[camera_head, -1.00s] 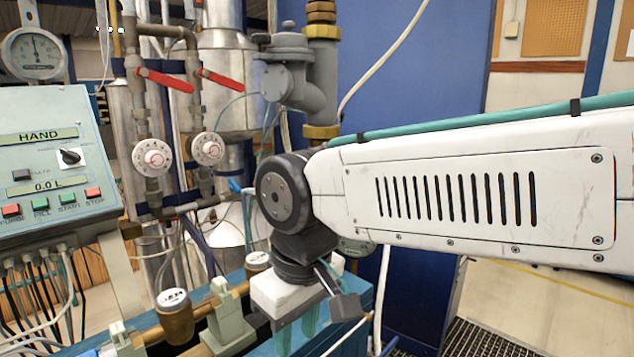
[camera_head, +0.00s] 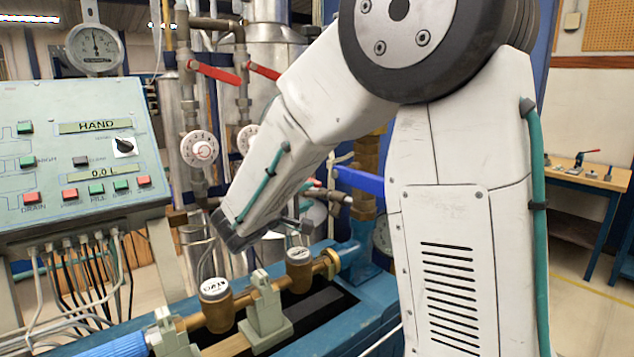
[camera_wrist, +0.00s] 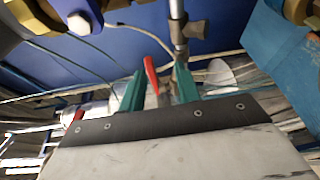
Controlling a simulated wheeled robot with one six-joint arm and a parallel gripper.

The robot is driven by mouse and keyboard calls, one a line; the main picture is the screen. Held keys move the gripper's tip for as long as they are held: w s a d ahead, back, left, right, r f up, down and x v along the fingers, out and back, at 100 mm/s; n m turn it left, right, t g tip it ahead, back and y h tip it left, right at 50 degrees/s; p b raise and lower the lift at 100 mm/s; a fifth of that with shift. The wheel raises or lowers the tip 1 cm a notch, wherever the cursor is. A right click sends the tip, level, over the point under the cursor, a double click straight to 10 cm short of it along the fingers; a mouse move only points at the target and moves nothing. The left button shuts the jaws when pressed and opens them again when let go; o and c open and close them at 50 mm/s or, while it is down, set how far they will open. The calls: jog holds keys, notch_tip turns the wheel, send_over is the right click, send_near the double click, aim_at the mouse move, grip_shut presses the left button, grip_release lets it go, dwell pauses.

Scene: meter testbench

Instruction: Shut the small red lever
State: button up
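In the wrist view a small red lever (camera_wrist: 151,75) stands by a metal valve fitting and shows between the two teal fingers of my gripper (camera_wrist: 158,85). The fingers are apart, with a gap on both sides of the lever; I cannot tell how far beyond the tips it lies. A second red piece (camera_wrist: 77,117) shows at the lower left there. A small reddish tip (camera_head: 313,183) shows on the pipework beside my arm. Two longer red levers, a left one (camera_head: 215,72) and a right one (camera_head: 263,71), sit higher on the pipes.
A blue lever (camera_head: 359,180) sticks out beside my arm. Brass meters (camera_head: 215,305) stand on the blue bench (camera_head: 375,305) below. The control panel (camera_head: 75,150) with cables is at left. Brass parts (camera_wrist: 292,10) and a blue block (camera_wrist: 277,65) crowd the wrist view.

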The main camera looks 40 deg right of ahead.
jog(key=w+d+r+t, duration=0.1)
jog(key=w+d, duration=0.3)
jog(key=d, duration=0.2)
jog(key=shift+w+d+r, duration=0.15)
jog(key=shift+w+d, duration=0.1)
jog(key=shift+d, duration=0.1)
grip_shut()
